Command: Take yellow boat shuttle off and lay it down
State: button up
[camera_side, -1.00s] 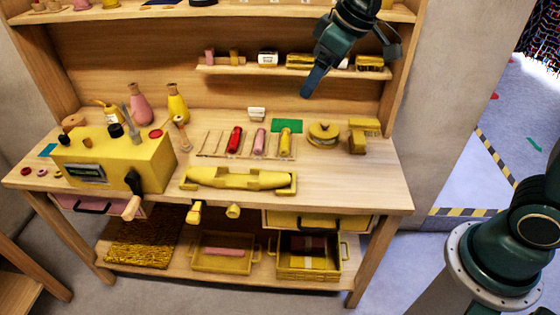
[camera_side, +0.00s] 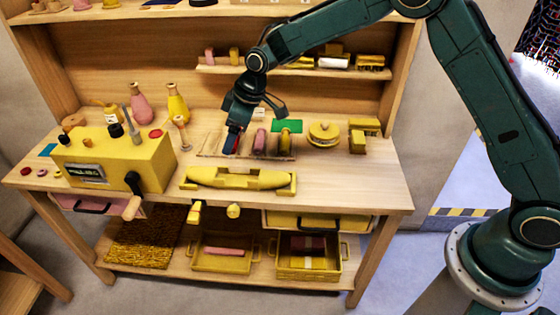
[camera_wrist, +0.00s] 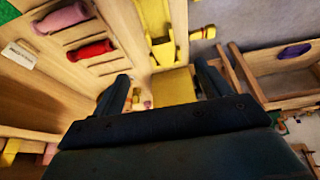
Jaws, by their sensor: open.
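The yellow boat shuttle (camera_side: 238,178) lies lengthwise in a yellow cradle (camera_side: 189,184) near the bench's front edge. In the wrist view, part of the shuttle (camera_wrist: 155,18) shows at the top, beyond my fingers. My gripper (camera_side: 233,141) points down over the bobbin rack, behind the cradle and apart from the shuttle. Its two fingers also show spread apart in the wrist view (camera_wrist: 161,92), with nothing between them.
A red bobbin (camera_wrist: 90,50) and a pink bobbin (camera_side: 260,140) lie on the rack near my gripper. A yellow box machine (camera_side: 115,163) stands left, with bottles behind it. A round yellow tin (camera_side: 323,135) stands right. The bench's right front (camera_side: 350,178) is bare.

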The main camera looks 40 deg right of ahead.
aim_at(216, 174)
jog(key=shift+x, duration=0.85)
jog(key=shift+a, duration=0.1)
jog(key=shift+x, duration=6.85)
jog(key=c, duration=1.2)
jog(key=shift+r, duration=1.6)
jog(key=shift+r, duration=0.75)
